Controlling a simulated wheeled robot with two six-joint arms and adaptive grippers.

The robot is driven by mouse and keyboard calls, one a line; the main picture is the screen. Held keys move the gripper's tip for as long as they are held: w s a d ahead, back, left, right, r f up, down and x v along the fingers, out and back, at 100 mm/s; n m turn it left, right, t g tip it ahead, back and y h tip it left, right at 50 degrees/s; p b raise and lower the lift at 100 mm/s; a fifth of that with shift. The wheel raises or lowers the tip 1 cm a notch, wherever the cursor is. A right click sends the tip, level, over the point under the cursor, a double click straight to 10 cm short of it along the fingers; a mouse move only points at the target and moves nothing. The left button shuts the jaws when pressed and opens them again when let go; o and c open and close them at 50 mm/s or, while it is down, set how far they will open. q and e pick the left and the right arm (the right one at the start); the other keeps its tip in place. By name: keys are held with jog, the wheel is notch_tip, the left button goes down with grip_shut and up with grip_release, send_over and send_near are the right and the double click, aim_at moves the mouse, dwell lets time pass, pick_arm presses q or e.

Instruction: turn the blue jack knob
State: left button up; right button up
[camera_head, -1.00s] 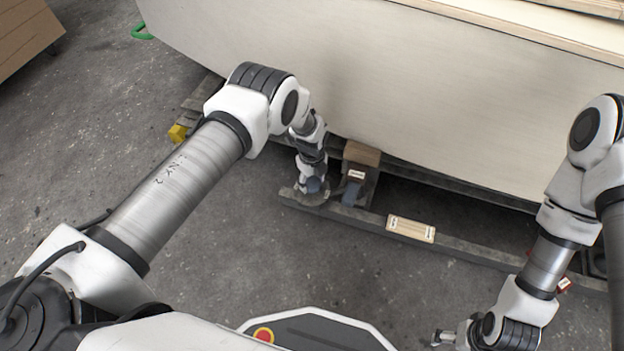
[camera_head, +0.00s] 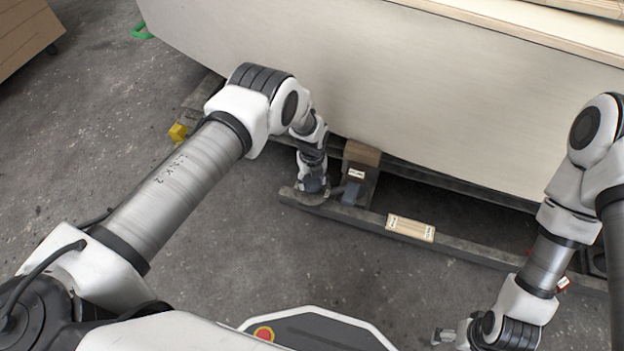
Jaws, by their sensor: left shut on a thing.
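My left gripper (camera_head: 312,190) reaches down beside the hull, at the left end of a dark rail (camera_head: 370,219). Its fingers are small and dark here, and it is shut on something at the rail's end. The blue jack knob is mostly or wholly hidden by the gripper and wrist, so I cannot make out its shape or angle. A small dark blue-grey part (camera_head: 351,193) shows just right of the gripper, below a wooden block (camera_head: 361,154). My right gripper (camera_head: 440,337) is low at the right, away from the rail; its fingers are too small to judge.
The pale plywood hull (camera_head: 420,90) overhangs the rail. A labelled wooden piece (camera_head: 410,228) lies on the rail. A yellow block (camera_head: 178,132) sits by the hull at left, a green loop (camera_head: 142,31) farther back. The concrete floor in front is clear.

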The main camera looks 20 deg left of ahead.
aim_at(312, 182)
pick_arm(q)
jog(key=o, duration=1.2)
jog(key=shift+c, duration=0.2)
notch_tip(312, 182, up, 12)
jog(key=shift+f, duration=0.1)
